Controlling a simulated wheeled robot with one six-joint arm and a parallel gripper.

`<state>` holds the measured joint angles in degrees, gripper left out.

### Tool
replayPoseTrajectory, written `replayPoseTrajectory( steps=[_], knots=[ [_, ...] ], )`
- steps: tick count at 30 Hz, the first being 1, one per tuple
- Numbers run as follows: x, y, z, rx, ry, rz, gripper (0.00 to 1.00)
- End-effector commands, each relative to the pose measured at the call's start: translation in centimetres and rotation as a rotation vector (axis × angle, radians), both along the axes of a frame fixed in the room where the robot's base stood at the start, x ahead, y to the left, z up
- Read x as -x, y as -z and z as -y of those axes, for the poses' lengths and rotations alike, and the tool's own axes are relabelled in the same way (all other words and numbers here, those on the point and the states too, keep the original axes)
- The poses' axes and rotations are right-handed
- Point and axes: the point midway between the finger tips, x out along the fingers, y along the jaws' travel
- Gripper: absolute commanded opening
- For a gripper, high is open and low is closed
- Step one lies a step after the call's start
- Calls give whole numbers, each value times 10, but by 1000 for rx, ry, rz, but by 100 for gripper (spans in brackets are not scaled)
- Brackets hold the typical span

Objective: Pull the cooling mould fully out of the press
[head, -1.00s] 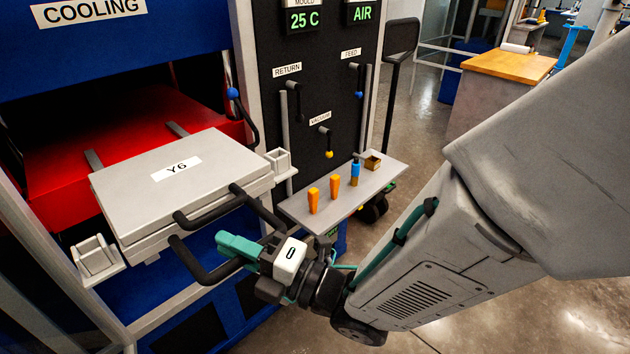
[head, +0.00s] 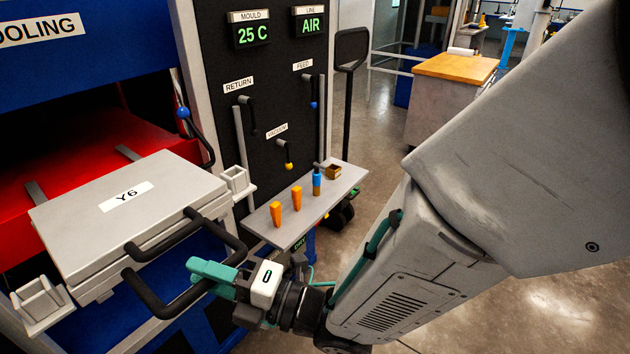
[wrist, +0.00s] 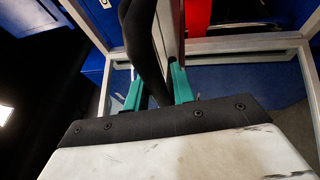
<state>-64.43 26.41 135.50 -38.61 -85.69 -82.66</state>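The cooling mould (head: 75,220) is a flat grey two-part block labelled Y6. In the head view it lies level in front of the press's red opening (head: 85,155), between two grey brackets. Its rear edge is close to the red bed. Two black loop handles stick out from its front, an upper one (head: 165,240) and a lower one (head: 150,300). My gripper (head: 205,272) is at the lower handle's right part. In the wrist view a black handle bar (wrist: 145,45) passes between my teal fingers (wrist: 155,92), with a gap beside it, so they look open.
The blue press frame (head: 100,85) surrounds the opening. Right of the mould, a grey shelf (head: 262,232) holds orange and blue pieces near my gripper. Valve levers line the black panel (head: 270,95). Open floor (head: 385,120) lies to the right.

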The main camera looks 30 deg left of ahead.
Motion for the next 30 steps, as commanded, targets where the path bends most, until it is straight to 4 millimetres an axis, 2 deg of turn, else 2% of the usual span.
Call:
replayPoseTrajectory(
  steps=[6,12,30],
  knots=[
    [-11,7,37,2,4,-2,25],
    [-15,11,57,2,2,-1,25],
    [-15,11,59,3,-1,-3,25]
  ],
)
